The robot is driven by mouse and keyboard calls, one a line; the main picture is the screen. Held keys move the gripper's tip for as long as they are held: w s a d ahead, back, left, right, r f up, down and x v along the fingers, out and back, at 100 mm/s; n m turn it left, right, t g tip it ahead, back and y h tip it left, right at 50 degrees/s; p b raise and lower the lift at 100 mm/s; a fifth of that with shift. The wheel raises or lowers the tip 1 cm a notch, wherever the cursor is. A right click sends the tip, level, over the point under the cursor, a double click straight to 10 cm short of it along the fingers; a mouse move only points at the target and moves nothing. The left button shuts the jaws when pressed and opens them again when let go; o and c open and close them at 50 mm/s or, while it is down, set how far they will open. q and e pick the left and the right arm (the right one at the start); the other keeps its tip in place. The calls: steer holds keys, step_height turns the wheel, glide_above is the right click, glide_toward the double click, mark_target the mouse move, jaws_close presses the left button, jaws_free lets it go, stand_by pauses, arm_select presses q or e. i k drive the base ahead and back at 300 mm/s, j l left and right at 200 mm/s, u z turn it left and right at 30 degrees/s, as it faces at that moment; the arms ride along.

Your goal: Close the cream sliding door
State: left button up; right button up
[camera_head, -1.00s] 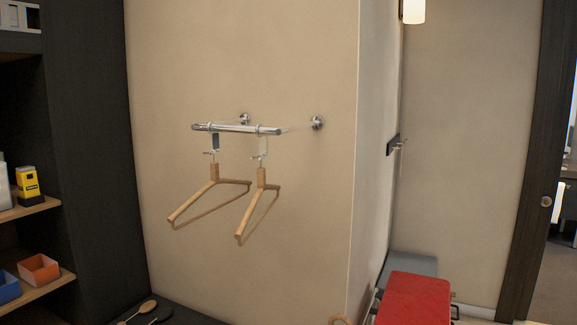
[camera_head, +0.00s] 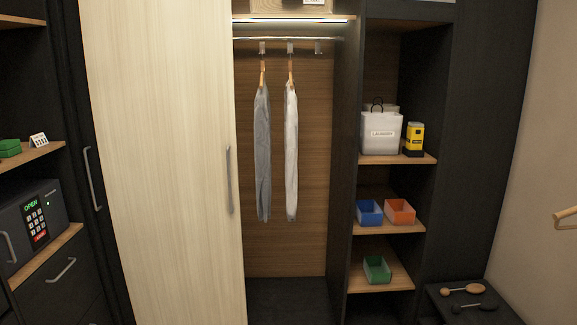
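The cream sliding door (camera_head: 165,160) is a tall pale wood-grain panel at the left centre of the head view. It carries a vertical metal handle (camera_head: 229,180) near its right edge. To the right of the door, the wardrobe is open. Its wooden back panel (camera_head: 310,240) shows, along with a grey garment (camera_head: 263,150) and a white garment (camera_head: 291,150) hanging from a rail (camera_head: 285,39). Neither of my grippers shows in this view.
Right of the opening are shelves with a laundry bag (camera_head: 381,133), a yellow box (camera_head: 415,138), and blue (camera_head: 370,212), orange (camera_head: 399,211) and green (camera_head: 376,269) trays. At left is a safe (camera_head: 35,225). Brushes (camera_head: 475,289) lie on a low dark surface at lower right.

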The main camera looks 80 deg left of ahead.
mark_target(160, 73)
steer(key=u, duration=3.5)
steer(key=i+j+z, duration=0.25)
steer(key=i+j, duration=0.65)
steer(key=i, duration=0.45)
steer(key=i+j+z, duration=0.25)
steer(key=i+j, duration=0.9)
steer(key=i, duration=0.15)
